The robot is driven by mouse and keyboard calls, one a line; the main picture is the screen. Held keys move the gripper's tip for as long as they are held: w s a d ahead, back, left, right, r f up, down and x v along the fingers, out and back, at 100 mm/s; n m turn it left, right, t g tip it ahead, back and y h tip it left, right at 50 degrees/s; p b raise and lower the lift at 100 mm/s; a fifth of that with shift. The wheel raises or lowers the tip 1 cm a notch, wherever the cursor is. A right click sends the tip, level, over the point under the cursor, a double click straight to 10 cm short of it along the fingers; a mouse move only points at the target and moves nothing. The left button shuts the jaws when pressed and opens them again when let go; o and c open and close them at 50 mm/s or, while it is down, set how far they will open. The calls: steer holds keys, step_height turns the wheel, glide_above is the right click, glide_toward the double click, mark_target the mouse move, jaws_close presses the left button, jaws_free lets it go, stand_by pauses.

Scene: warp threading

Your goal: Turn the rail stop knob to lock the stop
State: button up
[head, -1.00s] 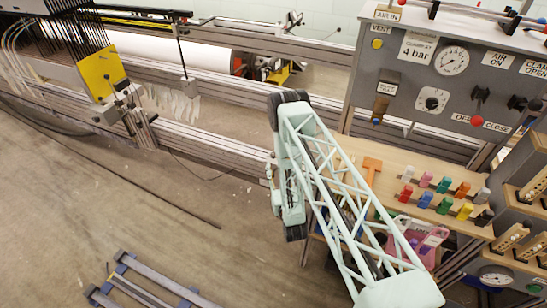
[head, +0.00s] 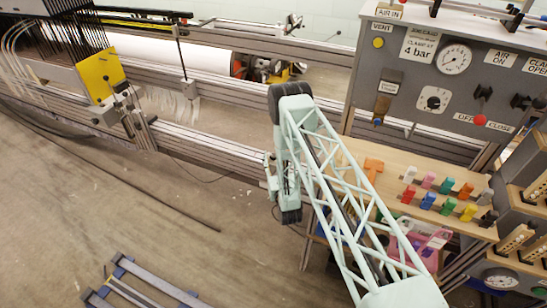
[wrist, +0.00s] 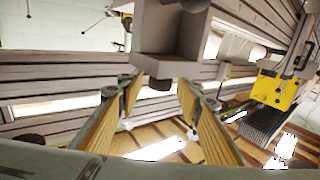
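In the wrist view a grey block (wrist: 170,40), which looks like the rail stop, is at the top middle in front of the metal rails. A small dark knob (wrist: 160,84) hangs under its lower edge. My gripper (wrist: 158,88) is open, with one yellow-brown finger to the left of the knob and one to the right. Gaps show on both sides of the knob, so the fingers do not appear to touch it. In the head view my arm hides my gripper's fingers and most of the stop area.
Long metal rails (head: 215,143) run across behind my arm. A wooden shelf (head: 365,148) with coloured pegs stands at the right, below a grey control panel (head: 400,80). A yellow plate (head: 100,75) is on the machine at the left. The floor at lower left has a blue frame (head: 150,285).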

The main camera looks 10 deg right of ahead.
steer(key=shift+c, duration=0.2)
steer(key=c, duration=0.8)
steer(key=shift+c, duration=0.2)
steer(key=shift+a+m+h, duration=0.15)
steer(key=shift+m+h, duration=1.05)
steer(key=shift+h, duration=0.6)
steer(key=shift+m+g+h, duration=0.6)
steer(key=shift+m+h, duration=0.2)
steer(key=shift+h, duration=0.4)
steer(key=shift+m+g+h, duration=1.7)
steer(key=shift+m+h, duration=0.4)
steer(key=shift+h, duration=0.7)
steer(key=shift+w+m+g+h, duration=0.1)
steer(key=shift+m+g+h, duration=2.3)
steer(key=shift+g, duration=0.8)
steer(key=shift+m+g+h, duration=0.3)
steer(key=shift+m+g, duration=0.5)
steer(key=shift+g, duration=0.2)
steer(key=shift+m+g+h, duration=0.3)
steer(key=shift+m+g, duration=1.4)
steer(key=shift+g, duration=1)
